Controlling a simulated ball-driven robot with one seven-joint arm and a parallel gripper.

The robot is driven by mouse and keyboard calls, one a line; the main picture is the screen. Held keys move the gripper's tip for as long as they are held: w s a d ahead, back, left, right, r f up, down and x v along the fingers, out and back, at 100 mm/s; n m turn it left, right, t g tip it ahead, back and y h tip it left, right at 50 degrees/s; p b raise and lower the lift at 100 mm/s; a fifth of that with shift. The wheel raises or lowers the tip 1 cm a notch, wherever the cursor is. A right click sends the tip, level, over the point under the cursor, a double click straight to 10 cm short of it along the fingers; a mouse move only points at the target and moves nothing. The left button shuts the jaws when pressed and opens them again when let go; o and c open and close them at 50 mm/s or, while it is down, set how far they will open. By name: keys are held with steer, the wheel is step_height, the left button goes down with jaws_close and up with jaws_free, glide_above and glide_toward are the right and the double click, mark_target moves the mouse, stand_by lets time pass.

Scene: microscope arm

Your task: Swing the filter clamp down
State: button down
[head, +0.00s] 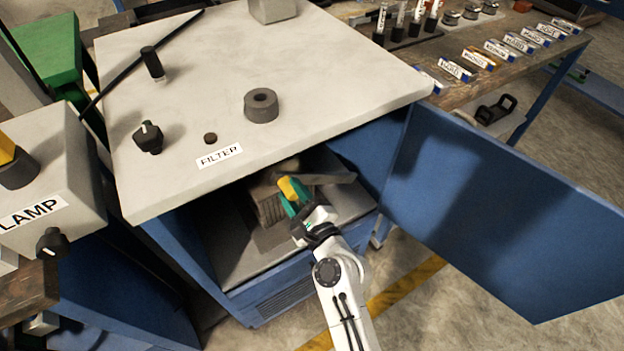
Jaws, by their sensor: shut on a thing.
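The filter cabinet stands under a pale top with a FILTER label (219,156), and its front is open. Inside sits a ribbed grey-brown filter block (266,204). The yellow handle (287,187) of the filter clamp shows in front of the block, angled up to the left. My gripper (291,196), with green fingers, reaches in from the lower right and is shut on the yellow handle. The fingers hide part of the handle, and the rest of the clamp is hard to make out in the shade under the top.
The blue cabinet door (480,210) stands wide open on the right, beside my arm. A box labelled LAMP (50,175) is on the left. Knobs and a grey ring (261,105) are on the pale top. A bench with small labelled boxes (455,70) is at the back right.

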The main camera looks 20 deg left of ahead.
steer(key=s+a+f+n+b, duration=0.1)
steer(key=f+n+b, duration=0.2)
steer(key=f+b, duration=0.3)
steer(key=s+a+f+n+b, duration=0.1)
steer(key=s+f+n+b, duration=0.1)
steer(key=f+b, duration=0.4)
steer(key=shift+s+a+f+n, duration=0.15)
steer(key=shift+a+f+n, duration=0.15)
steer(key=shift+f+n, duration=0.75)
steer(key=shift+f, duration=0.4)
steer(key=c, duration=1.1)
jaws_free()
steer(key=o, duration=0.3)
steer(key=shift+r, duration=0.1)
steer(key=b+v, duration=0.1)
steer(key=v, duration=0.9)
steer(key=shift+s+d, duration=0.25)
steer(key=shift+d, duration=0.1)
